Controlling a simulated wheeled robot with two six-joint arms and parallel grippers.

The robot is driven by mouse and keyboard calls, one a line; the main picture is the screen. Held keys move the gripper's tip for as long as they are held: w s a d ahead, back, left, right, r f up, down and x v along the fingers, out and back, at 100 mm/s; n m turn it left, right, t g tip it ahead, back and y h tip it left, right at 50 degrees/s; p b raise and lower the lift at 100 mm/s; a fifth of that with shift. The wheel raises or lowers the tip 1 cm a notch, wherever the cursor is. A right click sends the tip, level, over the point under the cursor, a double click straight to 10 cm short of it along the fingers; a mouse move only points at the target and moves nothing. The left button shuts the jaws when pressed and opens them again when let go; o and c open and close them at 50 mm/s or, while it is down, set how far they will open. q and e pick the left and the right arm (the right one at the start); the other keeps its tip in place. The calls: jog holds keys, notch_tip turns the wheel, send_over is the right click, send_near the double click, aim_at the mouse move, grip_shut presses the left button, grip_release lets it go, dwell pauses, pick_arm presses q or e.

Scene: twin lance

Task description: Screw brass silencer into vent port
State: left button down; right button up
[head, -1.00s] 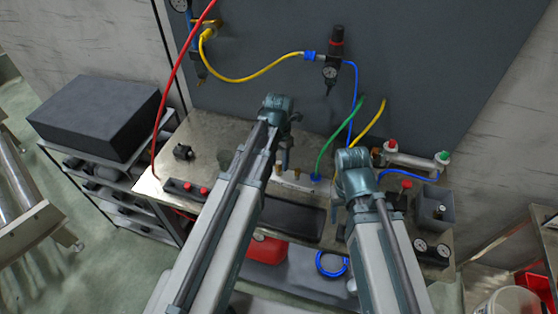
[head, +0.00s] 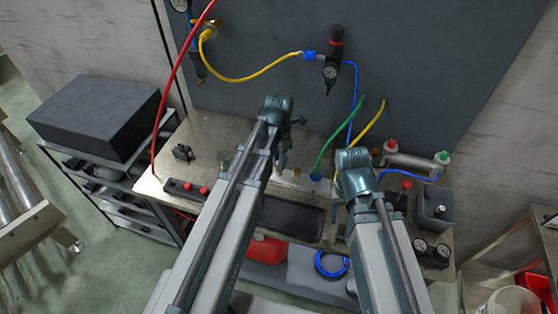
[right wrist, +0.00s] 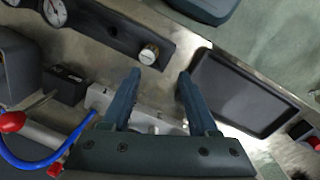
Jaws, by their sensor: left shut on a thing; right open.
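The pale manifold block (head: 304,181) lies on the steel bench. It carries an upright brass fitting (head: 297,172) and a blue fitting with a hose. My left gripper (head: 280,164) points down at the block's left end. It is shut on a small brass piece (head: 278,171), apparently the silencer, mostly hidden by the fingers. I cannot tell how it is seated in the vent port. My right gripper (right wrist: 162,85) is open and empty above the bench, and the manifold (right wrist: 103,98) shows beside and behind its fingers. In the head view the right arm hides its fingertips.
Green hose (head: 340,135) and yellow hose (head: 372,124) arch between the arms. A grey box (head: 433,205) stands right.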

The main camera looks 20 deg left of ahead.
pick_arm(q)
jog(key=m, duration=1.8)
jog(key=shift+m, duration=0.4)
jog(key=shift+c, duration=2.2)
grip_release()
jog(key=shift+r, duration=0.1)
pick_arm(e)
jog(key=shift+r, duration=0.1)
pick_arm(q)
notch_tip(320, 180, up, 14)
jog(key=p, duration=1.3)
jog(key=shift+f+p, duration=0.25)
jog(key=shift+p, duration=0.1)
pick_arm(e)
notch_tip(320, 180, up, 14)
jog(key=shift+f, duration=0.25)
